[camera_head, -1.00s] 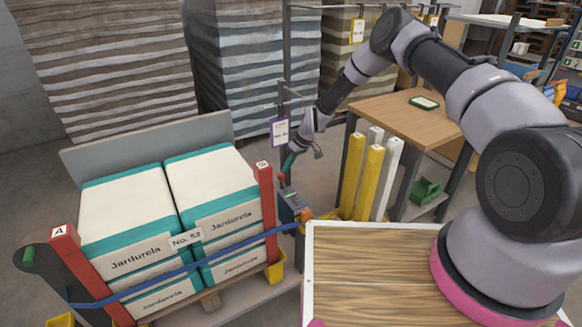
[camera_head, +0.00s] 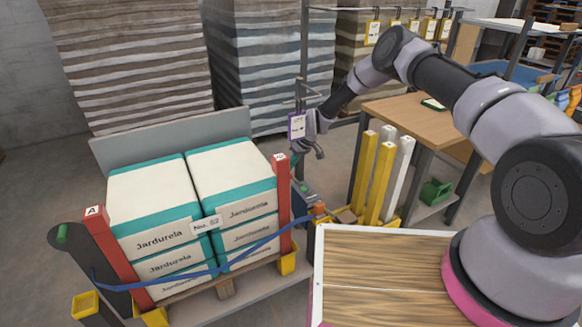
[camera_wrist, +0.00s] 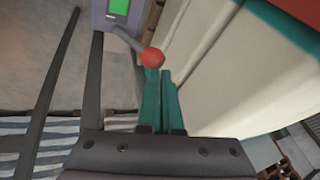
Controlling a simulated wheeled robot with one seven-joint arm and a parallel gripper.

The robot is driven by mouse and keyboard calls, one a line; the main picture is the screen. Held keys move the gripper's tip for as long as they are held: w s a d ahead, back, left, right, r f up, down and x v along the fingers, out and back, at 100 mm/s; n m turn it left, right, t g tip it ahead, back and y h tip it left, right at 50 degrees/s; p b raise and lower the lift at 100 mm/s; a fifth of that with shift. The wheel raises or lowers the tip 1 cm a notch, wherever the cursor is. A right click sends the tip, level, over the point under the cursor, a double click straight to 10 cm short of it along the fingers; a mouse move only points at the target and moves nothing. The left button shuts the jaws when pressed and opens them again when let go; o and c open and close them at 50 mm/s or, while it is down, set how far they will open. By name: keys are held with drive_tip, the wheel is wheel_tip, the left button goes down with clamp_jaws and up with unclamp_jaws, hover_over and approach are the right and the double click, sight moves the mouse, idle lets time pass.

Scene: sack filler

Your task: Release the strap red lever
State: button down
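The lever's red ball knob (camera_wrist: 152,58) shows in the wrist view on a short grey arm beside a grey box with a green screen (camera_wrist: 118,9). My gripper's teal fingers (camera_wrist: 159,88) are side by side and look shut, their tips at the knob's near side; I cannot tell whether they touch it. In the head view my gripper (camera_head: 300,166) is above the grey box (camera_head: 305,193) by the right red post (camera_head: 283,200); the knob is not clear there. The blue strap (camera_head: 205,272) sags loosely across the front of the sacks.
White and teal sacks (camera_head: 160,238) are stacked between the red posts, with a second post (camera_head: 112,250) on the left. Yellow and white posts (camera_head: 376,180) and a wooden table (camera_head: 425,128) stand to the right. A wood-topped surface (camera_head: 385,275) is in front.

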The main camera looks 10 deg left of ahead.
drive_tip(key=shift+s, duration=0.1)
drive_tip(key=s+d+r, duration=0.1)
drive_tip(key=d+r, duration=0.1)
drive_tip(key=d, duration=1.1)
drive_tip(key=shift+r, duration=0.35)
drive_tip(key=shift+d, duration=0.15)
drive_tip(key=shift+r, duration=0.1)
